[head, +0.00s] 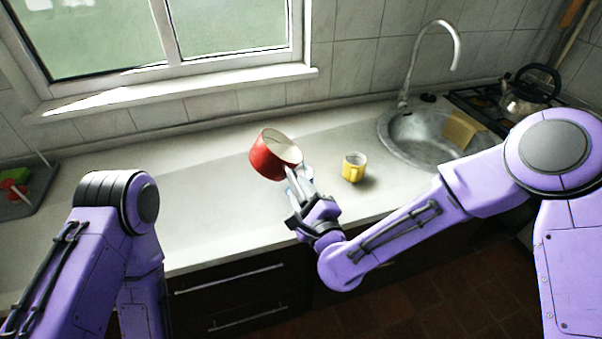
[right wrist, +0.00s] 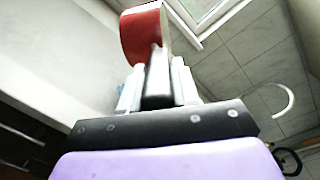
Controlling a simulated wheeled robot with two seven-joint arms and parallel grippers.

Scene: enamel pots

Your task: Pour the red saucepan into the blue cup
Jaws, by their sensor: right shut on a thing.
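The red saucepan (head: 268,156) is held up above the counter, tilted, with its pale inside turned toward the right. My right gripper (head: 295,187) is shut on its handle, at the saucepan's lower right. In the right wrist view the saucepan (right wrist: 142,35) shows beyond the fingers (right wrist: 158,90), with the dark handle between them. A small bit of the blue cup (head: 307,173) shows just behind the gripper fingers, below the saucepan; most of it is hidden. What is inside the saucepan and cup cannot be seen. My left gripper is out of view.
A yellow mug (head: 354,168) stands on the counter (head: 215,215) right of the gripper. Farther right are the sink (head: 418,135) with its tap and a kettle (head: 527,98) on the stove. A grey tray (head: 38,188) sits at the far left. The counter's left-middle is clear.

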